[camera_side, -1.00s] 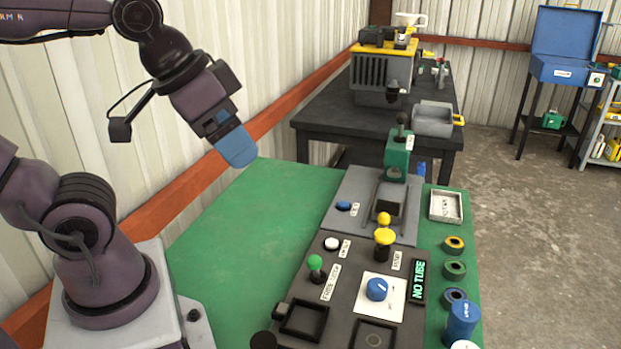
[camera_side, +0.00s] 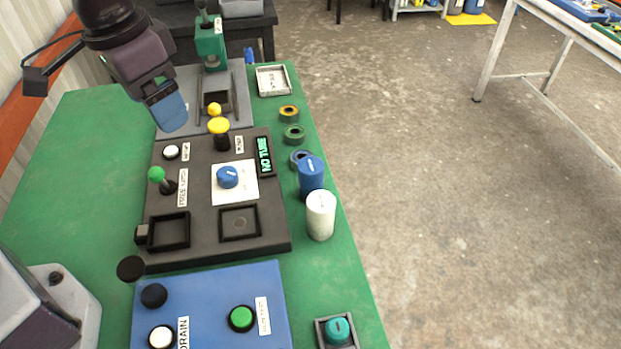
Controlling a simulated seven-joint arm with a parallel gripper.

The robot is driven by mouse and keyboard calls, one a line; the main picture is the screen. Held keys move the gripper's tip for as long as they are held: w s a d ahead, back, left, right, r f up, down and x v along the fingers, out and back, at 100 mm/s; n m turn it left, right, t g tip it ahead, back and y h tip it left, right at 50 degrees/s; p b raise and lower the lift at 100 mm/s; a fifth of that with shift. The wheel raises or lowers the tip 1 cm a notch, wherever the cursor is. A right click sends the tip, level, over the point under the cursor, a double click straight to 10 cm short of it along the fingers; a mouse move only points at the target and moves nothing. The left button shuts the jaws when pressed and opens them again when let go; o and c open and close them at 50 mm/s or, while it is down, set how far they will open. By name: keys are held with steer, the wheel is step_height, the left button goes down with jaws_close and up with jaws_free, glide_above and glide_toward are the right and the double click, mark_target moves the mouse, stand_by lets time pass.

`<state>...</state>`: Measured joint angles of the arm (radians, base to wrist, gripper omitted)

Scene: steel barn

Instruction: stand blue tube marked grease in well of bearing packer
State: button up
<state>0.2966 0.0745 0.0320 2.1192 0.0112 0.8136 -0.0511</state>
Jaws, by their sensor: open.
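The blue tube (camera_side: 311,177) stands upright on the green bench, right of the dark panel; no grease marking is readable on it. A white cylinder (camera_side: 320,217) stands just in front of it. The dark panel (camera_side: 200,199), apparently the bearing packer, has a green display reading NO TUBE (camera_side: 264,157). It has two square recesses, a raised-rim one (camera_side: 169,231) and a flatter one (camera_side: 239,223); I cannot tell which is the well. My gripper (camera_side: 172,122) is open, with its blue fingers above the panel's far left part, well left of the tube. Nothing shows between them.
The panel carries a yellow-knobbed lever (camera_side: 219,126), a green-knobbed lever (camera_side: 156,174) and a blue dial (camera_side: 228,177). A green press (camera_side: 210,45) stands behind. Rings, including a green one (camera_side: 293,134), line the right edge. A blue button box (camera_side: 210,315) is in front. The left bench is clear.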

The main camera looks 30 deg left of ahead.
glide_toward(310, 165)
steer(key=s+a+f, duration=0.2)
steer(key=s, duration=0.3)
steer(key=shift+t, duration=0.7)
steer(key=w+f, duration=0.1)
steer(key=w+d+f, duration=0.1)
steer(key=w+f, duration=0.1)
steer(key=w+d+f, duration=0.1)
steer(key=w+f, duration=0.1)
steer(key=shift+w+x, duration=0.2)
steer(key=shift+x, duration=2.8)
steer(key=shift+d, duration=0.15)
steer(key=shift+c, duration=0.2)
steer(key=c, duration=1.1)
steer(key=shift+r, duration=0.15)
steer(key=shift+c, duration=0.5)
steer(key=shift+r, duration=0.1)
